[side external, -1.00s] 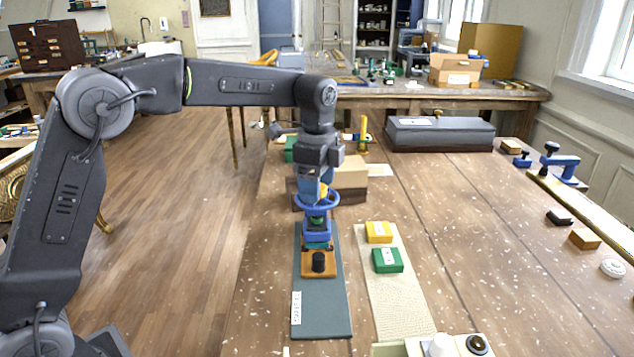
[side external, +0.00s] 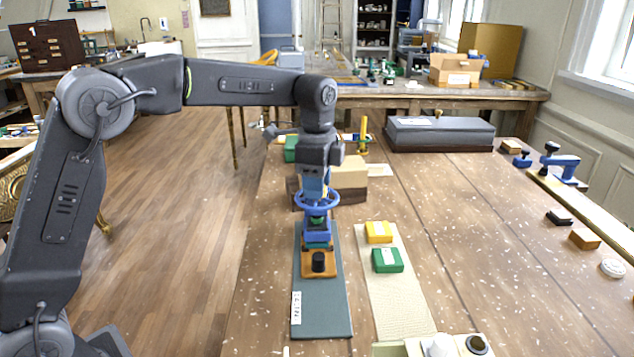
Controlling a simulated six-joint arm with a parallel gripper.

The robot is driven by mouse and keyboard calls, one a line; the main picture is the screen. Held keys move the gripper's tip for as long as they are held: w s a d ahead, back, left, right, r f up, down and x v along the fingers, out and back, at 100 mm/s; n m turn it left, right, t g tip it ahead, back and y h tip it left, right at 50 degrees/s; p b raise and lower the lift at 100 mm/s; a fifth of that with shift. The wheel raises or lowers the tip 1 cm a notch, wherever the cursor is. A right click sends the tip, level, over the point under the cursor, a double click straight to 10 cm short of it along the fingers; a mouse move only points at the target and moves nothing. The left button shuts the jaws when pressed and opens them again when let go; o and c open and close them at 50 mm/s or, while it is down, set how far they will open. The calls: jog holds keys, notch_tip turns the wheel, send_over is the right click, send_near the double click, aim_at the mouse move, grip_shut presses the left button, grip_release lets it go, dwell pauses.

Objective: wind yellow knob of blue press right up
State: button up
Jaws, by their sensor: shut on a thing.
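The blue press (side external: 317,237) stands upright at the far end of a dark green mat (side external: 322,300), with a blue ring (side external: 333,202) around its top. My gripper (side external: 316,192) points straight down into this ring from above. It is shut at the press's top, on the yellow knob. The fingers and ring hide the knob almost entirely, so its height cannot be read. An orange-brown block with a black knob (side external: 319,262) sits at the near side of the press.
A pale mat (side external: 398,300) to the right carries a yellow block (side external: 379,232) and a green block (side external: 387,260). Tan and dark brown boxes (side external: 350,175) stand close behind my gripper. A long grey case (side external: 440,133) lies further back. The table's middle right is clear.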

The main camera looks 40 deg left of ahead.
jog(key=n, duration=1.1)
jog(key=shift+n, duration=0.3)
jog(key=n, duration=0.6)
jog(key=shift+f, duration=0.15)
jog(key=n, duration=0.5)
jog(key=shift+f+n, duration=0.1)
jog(key=shift+n, duration=0.3)
jog(key=n, duration=1.1)
jog(key=shift+n, duration=0.4)
jog(key=n, duration=1.1)
